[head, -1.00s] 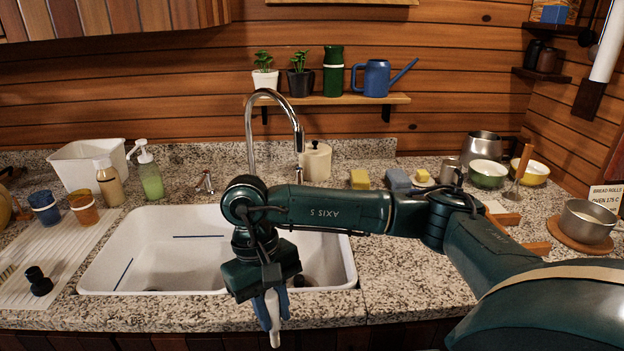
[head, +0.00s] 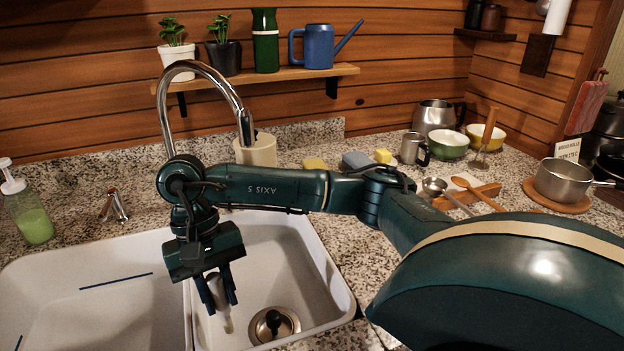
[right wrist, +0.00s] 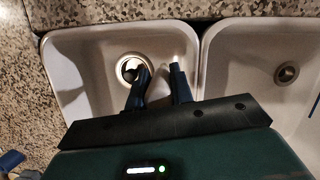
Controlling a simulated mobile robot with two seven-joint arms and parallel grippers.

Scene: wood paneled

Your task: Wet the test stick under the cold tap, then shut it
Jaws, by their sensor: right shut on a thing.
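My right gripper (head: 218,293) is shut on a pale stick (head: 224,318), which points down over the right sink basin (head: 308,262). In the right wrist view, the pale stick (right wrist: 158,82) shows between the two dark fingers. The chrome tap (head: 205,68) arches above and behind my right wrist, its outlet apart from the stick. No water shows at the outlet. A small chrome handle with a red mark (head: 115,205) stands left of the tap's base. No second handle shows; my arm covers part of that area. My left gripper is not in view.
A drain with a dark plug (head: 275,325) lies in the right basin. A green soap bottle (head: 30,210) stands at left. A cream pot (head: 256,150), sponges and dishes stand behind my arm.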

